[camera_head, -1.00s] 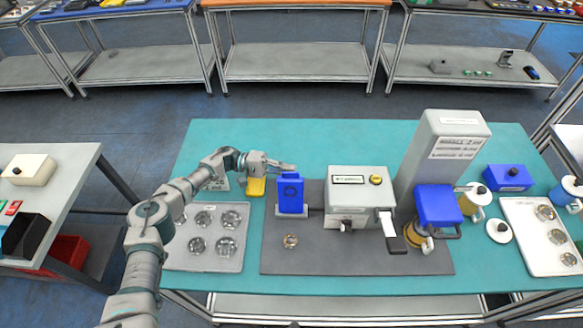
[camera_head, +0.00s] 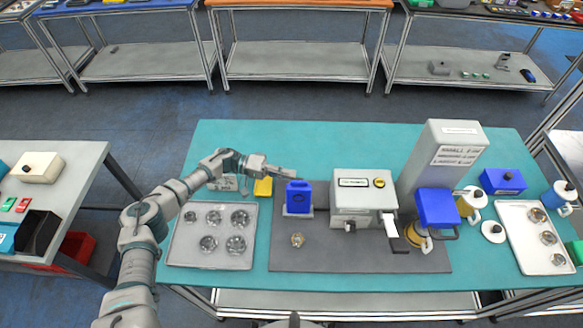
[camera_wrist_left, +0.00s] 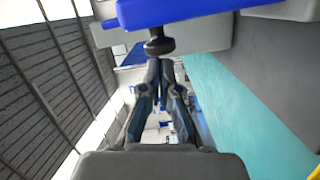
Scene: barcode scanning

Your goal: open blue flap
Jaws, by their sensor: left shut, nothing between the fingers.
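A blue upright panel (camera_head: 299,198) with a dark round mark stands on a small white base left of the grey box machine. I take it as the blue flap, though a second blue piece (camera_head: 437,207) hangs on the tall machine at right. My left gripper (camera_head: 296,175) is just above and behind the panel's top edge, with its fingers together and empty. In the left wrist view, the closed fingers (camera_wrist_left: 159,66) lie just under a dark knob (camera_wrist_left: 158,44) below a blue surface (camera_wrist_left: 190,12). Whether they touch is unclear. My right gripper is not in view.
A grey tray (camera_head: 180,250) of round metal parts lies left, and a yellow block (camera_head: 263,187) sits behind. One loose metal part (camera_head: 297,240) lies on the dark mat (camera_head: 340,258).

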